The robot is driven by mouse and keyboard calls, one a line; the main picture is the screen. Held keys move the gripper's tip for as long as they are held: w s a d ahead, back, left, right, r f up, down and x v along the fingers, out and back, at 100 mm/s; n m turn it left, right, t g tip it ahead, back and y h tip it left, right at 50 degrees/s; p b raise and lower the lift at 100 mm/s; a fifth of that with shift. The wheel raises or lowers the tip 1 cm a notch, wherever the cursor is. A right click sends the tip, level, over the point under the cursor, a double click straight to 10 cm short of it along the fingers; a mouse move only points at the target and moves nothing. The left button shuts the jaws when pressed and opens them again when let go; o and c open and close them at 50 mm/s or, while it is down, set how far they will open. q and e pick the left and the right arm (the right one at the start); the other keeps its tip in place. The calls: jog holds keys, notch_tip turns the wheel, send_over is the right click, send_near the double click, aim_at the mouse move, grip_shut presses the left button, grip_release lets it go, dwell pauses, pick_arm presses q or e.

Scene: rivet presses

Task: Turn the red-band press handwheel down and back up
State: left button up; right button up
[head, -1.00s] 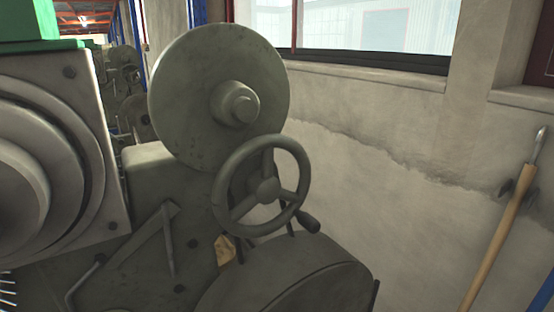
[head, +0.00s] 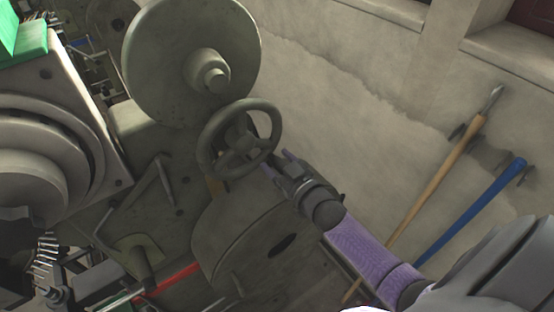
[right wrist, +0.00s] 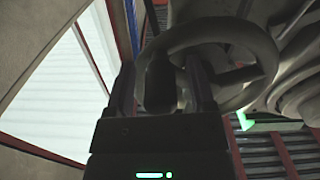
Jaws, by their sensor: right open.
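The dark grey three-spoked handwheel (head: 243,143) sits at the middle of the head view, in front of a large round disc. My right gripper (head: 270,163) reaches in from the lower right and is at the wheel's lower right rim. In the right wrist view the wheel (right wrist: 225,30) shows large, and its dark crank handle (right wrist: 160,85) stands between the two fingers of my right gripper (right wrist: 163,68). The fingers are apart; I cannot tell whether either touches the handle. My left gripper is not in view.
The large disc (head: 190,60) and grey machine body stand behind and left of the wheel. A rounded housing (head: 235,235) lies below it. A red strip (head: 172,281) shows low down. A wooden-handled tool (head: 435,185) and a blue-handled one (head: 475,210) lean on the wall at right.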

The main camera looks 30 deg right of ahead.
jog(key=shift+w, duration=0.25)
grip_shut()
dwell(1.3)
